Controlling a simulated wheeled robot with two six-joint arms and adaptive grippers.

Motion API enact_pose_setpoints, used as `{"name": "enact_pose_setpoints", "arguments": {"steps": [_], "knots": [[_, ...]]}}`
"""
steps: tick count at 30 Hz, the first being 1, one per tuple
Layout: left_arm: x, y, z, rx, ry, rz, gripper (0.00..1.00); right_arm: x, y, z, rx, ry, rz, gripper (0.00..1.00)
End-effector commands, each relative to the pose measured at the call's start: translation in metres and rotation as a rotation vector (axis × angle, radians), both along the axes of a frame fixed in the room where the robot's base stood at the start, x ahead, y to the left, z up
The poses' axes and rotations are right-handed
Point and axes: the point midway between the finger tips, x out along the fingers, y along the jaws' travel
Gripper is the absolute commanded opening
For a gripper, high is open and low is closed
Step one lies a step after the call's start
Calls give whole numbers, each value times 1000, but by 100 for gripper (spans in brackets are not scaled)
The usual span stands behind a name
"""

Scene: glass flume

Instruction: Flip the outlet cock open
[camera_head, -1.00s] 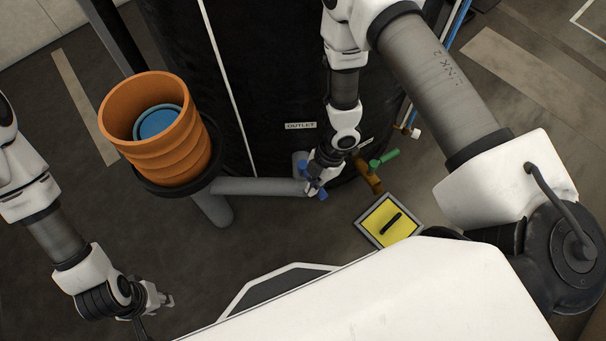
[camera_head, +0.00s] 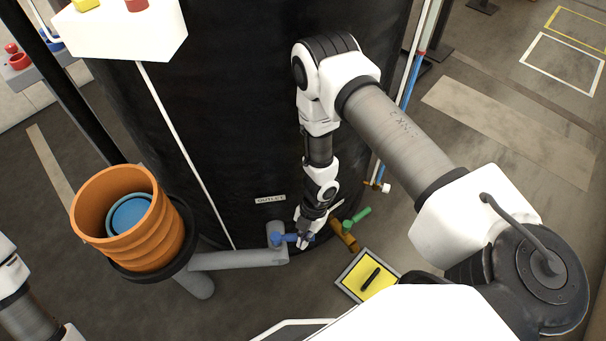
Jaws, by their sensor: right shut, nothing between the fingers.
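The outlet cock's blue handle (camera_head: 283,238) shows in the head view at the right end of the grey outlet pipe (camera_head: 240,259), below the OUTLET label (camera_head: 270,199) on the black tank. The handle runs roughly left to right. My right gripper (camera_head: 302,243) points down at the handle's right part and hides some of it. It is shut with nothing between its fingers. I cannot tell whether it touches the handle. My left arm shows only at the lower left corner, and its gripper is out of view.
A green-handled valve (camera_head: 355,217) on a brown pipe sits just right of my right gripper. A yellow plate with a black bar (camera_head: 368,277) lies below it. An orange ribbed bucket (camera_head: 128,222) stands in a black ring at left. A white button box (camera_head: 120,35) is at upper left.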

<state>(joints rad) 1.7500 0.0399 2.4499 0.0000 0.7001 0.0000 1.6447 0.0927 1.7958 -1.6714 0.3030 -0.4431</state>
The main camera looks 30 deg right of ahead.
Motion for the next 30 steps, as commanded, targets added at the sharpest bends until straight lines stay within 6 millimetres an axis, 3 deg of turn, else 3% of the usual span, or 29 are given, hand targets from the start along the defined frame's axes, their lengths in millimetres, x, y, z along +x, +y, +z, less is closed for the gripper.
{"name": "enact_pose_setpoints", "arguments": {"steps": [30], "knots": [[0,0,3,0,0,0,32,17,-10,1,-7,-9,-5,0]]}}
